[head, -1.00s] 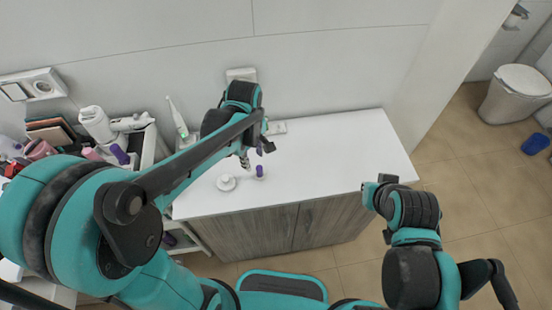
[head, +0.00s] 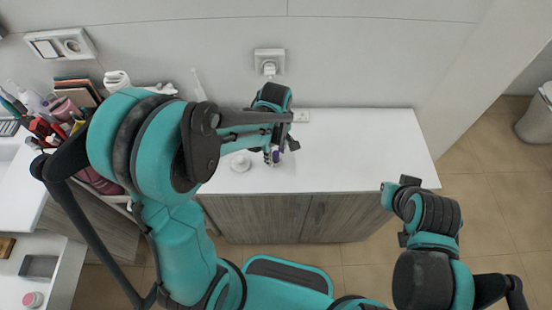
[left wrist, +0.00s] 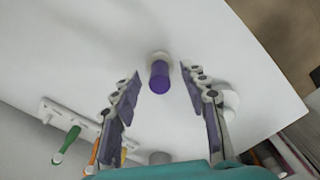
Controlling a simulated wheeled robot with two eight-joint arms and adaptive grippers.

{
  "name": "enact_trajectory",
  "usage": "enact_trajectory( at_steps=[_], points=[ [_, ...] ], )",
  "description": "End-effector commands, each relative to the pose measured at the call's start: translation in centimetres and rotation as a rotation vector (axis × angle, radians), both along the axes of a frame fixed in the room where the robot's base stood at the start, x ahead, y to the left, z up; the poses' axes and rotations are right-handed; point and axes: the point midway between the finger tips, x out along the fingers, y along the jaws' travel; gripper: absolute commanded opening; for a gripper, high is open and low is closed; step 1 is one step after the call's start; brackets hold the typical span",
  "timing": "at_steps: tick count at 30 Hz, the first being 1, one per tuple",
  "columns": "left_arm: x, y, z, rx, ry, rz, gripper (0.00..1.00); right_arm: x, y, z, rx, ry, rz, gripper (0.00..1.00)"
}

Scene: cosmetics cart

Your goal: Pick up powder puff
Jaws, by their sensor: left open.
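A small upright item with a purple top and pale base (head: 274,157) stands on the white cart top, partly hidden by my left gripper in the head view. It also shows in the left wrist view (left wrist: 159,76). A white round piece with a knob (head: 240,162) stands to its left. I cannot tell for certain which is the powder puff. My left gripper (head: 280,150) is open, its fingertips (left wrist: 161,72) on either side of the purple-topped item in the wrist view, with gaps. My right gripper (head: 397,187) is empty beyond the cart's right front corner; its jaw state is unclear.
The white cart top (head: 370,150) is clear on the right. A white electric toothbrush (head: 197,84) and a wall socket (head: 269,62) are behind. Crowded cosmetics and books (head: 75,92) fill the left.

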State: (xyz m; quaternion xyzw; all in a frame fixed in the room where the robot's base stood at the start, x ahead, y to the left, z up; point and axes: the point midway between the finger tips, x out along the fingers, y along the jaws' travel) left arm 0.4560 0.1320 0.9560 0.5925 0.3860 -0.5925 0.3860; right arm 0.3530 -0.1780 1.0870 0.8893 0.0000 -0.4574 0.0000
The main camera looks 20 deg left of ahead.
Motion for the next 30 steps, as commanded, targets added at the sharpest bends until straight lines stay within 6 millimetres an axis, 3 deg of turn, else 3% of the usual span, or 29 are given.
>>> enact_trajectory(
  at_steps=[2,6,7,20,28,30],
  points=[
    [0.0,0.0,0.0,0.000,0.000,0.000,0.41,0.0,0.0,0.0,0.000,0.000,0.000,0.00],
    [0.0,0.0,0.1,0.000,0.000,0.000,0.05,0.0,0.0,0.0,0.000,0.000,0.000,0.00],
    [0.0,0.0,0.1,0.000,0.000,0.000,0.00,0.0,0.0,0.0,0.000,0.000,0.000,0.00],
    [0.0,0.0,0.5,0.000,0.000,0.000,0.00,0.0,0.0,0.2,0.000,0.000,0.000,0.00],
    [0.0,0.0,4.3,0.000,0.000,0.000,0.00,0.0,0.0,1.7,0.000,0.000,0.000,0.00],
    [-1.2,-0.7,5.2,0.000,0.000,-0.004,0.00,0.0,0.0,2.0,0.000,0.000,0.000,0.00]
  ],
)
